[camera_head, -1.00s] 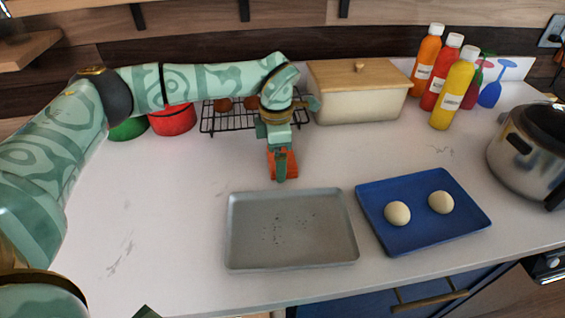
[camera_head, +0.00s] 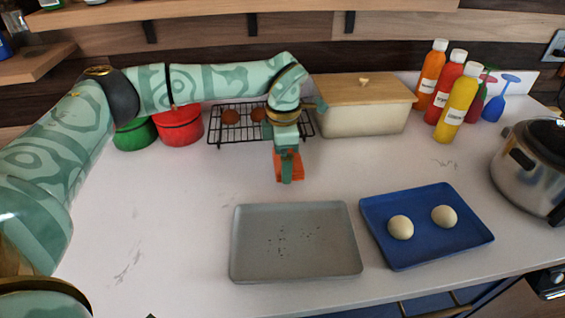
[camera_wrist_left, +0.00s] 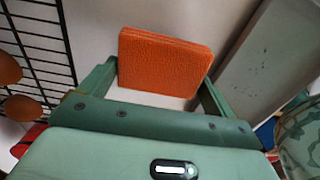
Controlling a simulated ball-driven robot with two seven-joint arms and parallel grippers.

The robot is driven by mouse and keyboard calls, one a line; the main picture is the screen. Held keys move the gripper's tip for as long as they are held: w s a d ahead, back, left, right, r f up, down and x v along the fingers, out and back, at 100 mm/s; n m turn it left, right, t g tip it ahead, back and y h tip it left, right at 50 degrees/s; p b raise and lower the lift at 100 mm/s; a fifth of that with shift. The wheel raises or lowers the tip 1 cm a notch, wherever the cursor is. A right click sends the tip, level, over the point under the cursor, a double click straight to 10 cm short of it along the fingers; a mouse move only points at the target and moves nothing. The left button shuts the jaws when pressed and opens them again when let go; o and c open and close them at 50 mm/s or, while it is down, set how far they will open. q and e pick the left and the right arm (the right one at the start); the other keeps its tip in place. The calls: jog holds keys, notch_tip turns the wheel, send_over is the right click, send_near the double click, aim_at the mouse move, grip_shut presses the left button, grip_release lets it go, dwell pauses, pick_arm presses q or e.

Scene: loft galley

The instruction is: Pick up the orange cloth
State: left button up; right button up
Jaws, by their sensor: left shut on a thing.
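The orange cloth (camera_head: 296,166) is a small folded piece between the fingers of my left gripper (camera_head: 287,172), in the middle of the counter behind the grey tray. In the left wrist view the cloth (camera_wrist_left: 165,62) shows as a textured orange square between the two green fingers (camera_wrist_left: 160,85). My left gripper is shut on it and points down. I cannot tell how far the cloth is from the counter surface.
A black rack (camera_head: 236,133) and a cream bread box (camera_head: 361,119) stand behind. Sauce bottles (camera_head: 456,103) and a pot (camera_head: 524,172) are at right.

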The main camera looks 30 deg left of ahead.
pick_arm(q)
jog(key=s+d+r+p, duration=0.3)
jog(key=s+d+r, duration=0.5)
jog(key=s, duration=0.3)
jog(key=shift+d+r, duration=0.2)
jog(key=shift+r, duration=0.5)
